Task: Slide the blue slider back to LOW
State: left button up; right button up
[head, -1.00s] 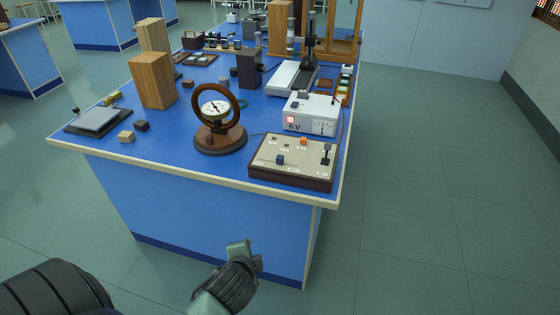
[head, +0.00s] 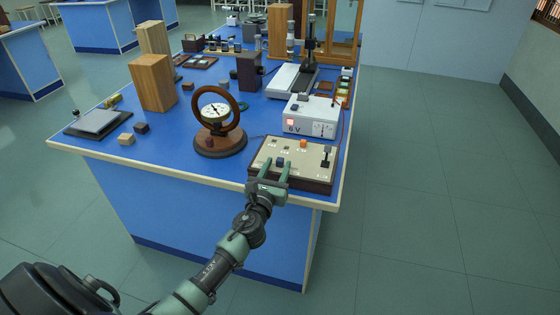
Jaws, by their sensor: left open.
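The blue slider (head: 281,163) is a small dark blue knob on the sloping cream face of a control box (head: 312,169) at the bench's front right corner. The lettering on the box is too small to read. My left gripper (head: 275,169) is open at the front left of the box, its two green fingers pointing away over the panel. The slider shows just beyond and between the fingertips; whether they touch it I cannot tell. My right gripper is not in view.
An orange knob (head: 303,144) and a black lever (head: 326,156) stand on the same panel. A round dial instrument (head: 217,120) stands to the left, and a white 6 V power supply (head: 310,117) behind. Open floor lies right of the bench.

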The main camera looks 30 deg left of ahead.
aim_at(279, 163)
pick_arm(q)
jog(key=shift+x, duration=1.55)
grip_shut()
